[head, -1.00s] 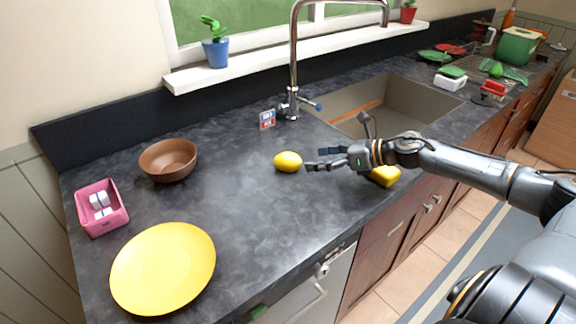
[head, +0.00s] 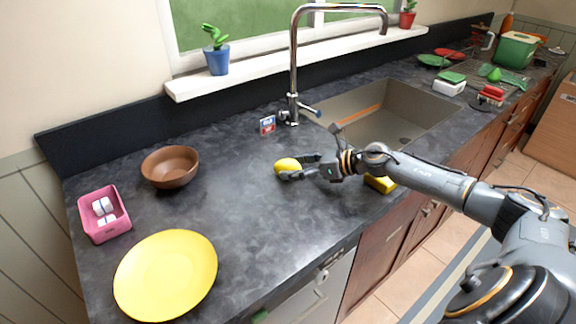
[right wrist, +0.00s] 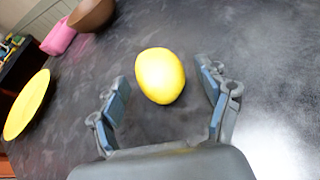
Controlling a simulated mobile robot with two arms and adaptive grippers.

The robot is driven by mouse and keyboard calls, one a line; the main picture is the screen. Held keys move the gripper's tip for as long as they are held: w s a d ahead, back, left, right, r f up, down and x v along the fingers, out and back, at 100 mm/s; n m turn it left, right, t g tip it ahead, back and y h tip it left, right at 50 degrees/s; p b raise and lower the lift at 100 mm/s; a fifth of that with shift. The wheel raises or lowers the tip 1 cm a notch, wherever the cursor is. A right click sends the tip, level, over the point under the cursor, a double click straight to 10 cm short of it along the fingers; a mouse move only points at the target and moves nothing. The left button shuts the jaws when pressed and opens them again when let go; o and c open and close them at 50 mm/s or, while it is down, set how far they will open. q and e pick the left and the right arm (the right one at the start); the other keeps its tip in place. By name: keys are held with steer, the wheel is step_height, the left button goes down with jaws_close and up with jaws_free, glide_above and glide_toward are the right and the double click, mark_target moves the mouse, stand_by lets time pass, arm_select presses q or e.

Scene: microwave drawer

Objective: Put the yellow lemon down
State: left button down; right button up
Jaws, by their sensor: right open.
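The yellow lemon (head: 287,167) lies on the dark countertop (head: 240,205), between the brown bowl and the sink. My right gripper (head: 297,167) is open, with its fingers reaching toward the lemon from the right. In the right wrist view the lemon (right wrist: 160,76) sits ahead, between and slightly beyond the two open fingertips (right wrist: 160,85), with visible gaps on both sides. It does not look gripped. My left gripper is not in view.
A yellow plate (head: 166,275), a pink bin (head: 104,214) and a brown bowl (head: 170,166) stand to the left. A yellow block (head: 381,184) lies behind my right arm. The sink (head: 398,112) and tap (head: 294,70) are beyond. The counter's middle is clear.

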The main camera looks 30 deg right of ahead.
mark_target(296, 163)
steer(key=shift+c, duration=0.5)
steer(key=c, duration=1.3)
steer(key=shift+r+p, duration=1.3)
steer(key=shift+r, duration=0.65)
steer(key=s+a+r+p, duration=0.2)
steer(key=s+r+p, duration=0.2)
steer(key=p, duration=0.5)
steer(key=s+a+r+p, duration=0.2)
steer(key=s+r+p, duration=0.3)
steer(key=s+p, duration=0.3)
steer(key=shift+s+a+p, duration=0.35)
steer(key=shift+s, duration=0.25)
